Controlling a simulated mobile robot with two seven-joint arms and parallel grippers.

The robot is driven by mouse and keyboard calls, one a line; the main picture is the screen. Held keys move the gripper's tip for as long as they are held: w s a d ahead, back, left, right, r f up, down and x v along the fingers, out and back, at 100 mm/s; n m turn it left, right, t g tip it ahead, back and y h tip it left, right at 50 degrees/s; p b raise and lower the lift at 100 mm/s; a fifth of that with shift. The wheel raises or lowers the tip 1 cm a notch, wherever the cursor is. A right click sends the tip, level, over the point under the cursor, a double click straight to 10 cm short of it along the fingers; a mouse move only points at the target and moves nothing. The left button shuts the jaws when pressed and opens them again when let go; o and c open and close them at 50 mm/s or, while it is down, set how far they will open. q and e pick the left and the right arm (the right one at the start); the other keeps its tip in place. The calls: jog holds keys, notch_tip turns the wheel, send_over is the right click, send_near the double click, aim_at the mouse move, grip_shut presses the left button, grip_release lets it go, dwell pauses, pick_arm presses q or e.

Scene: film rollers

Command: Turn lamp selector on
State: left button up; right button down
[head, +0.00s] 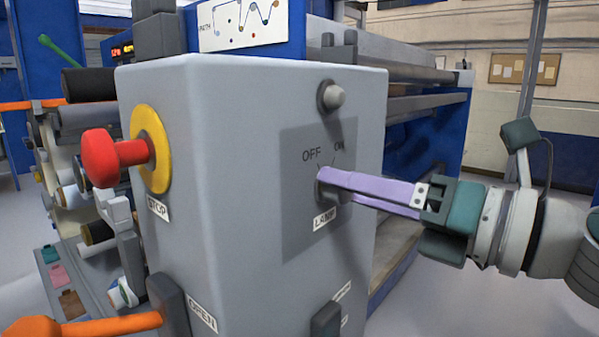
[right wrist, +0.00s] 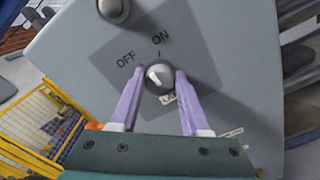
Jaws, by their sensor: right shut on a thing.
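The lamp selector is a small round grey knob (right wrist: 158,76) with a white pointer mark, on a darker square plate (head: 305,225) marked OFF, ON and LAMP. In the right wrist view the pointer tilts to the upper left, toward the OFF side; its exact setting is hard to tell. My right gripper (head: 322,185) has its two lilac fingers closed around the knob, one on each side; its fingertips also show in the right wrist view (right wrist: 160,76). In the head view the fingers hide most of the knob. My left gripper is not in view.
A grey dome (head: 331,96) sits above the selector on the grey control box (head: 230,110). A red stop button (head: 110,158) with a yellow ring sticks out at the left. An orange handle (head: 85,327) is at the lower left. Open floor lies to the right.

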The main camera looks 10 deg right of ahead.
jog(key=shift+m+p, duration=1.25)
jog(key=shift+m, duration=2.05)
jog(key=shift+f, duration=0.1)
jog(key=shift+c, duration=1.9)
grip_release()
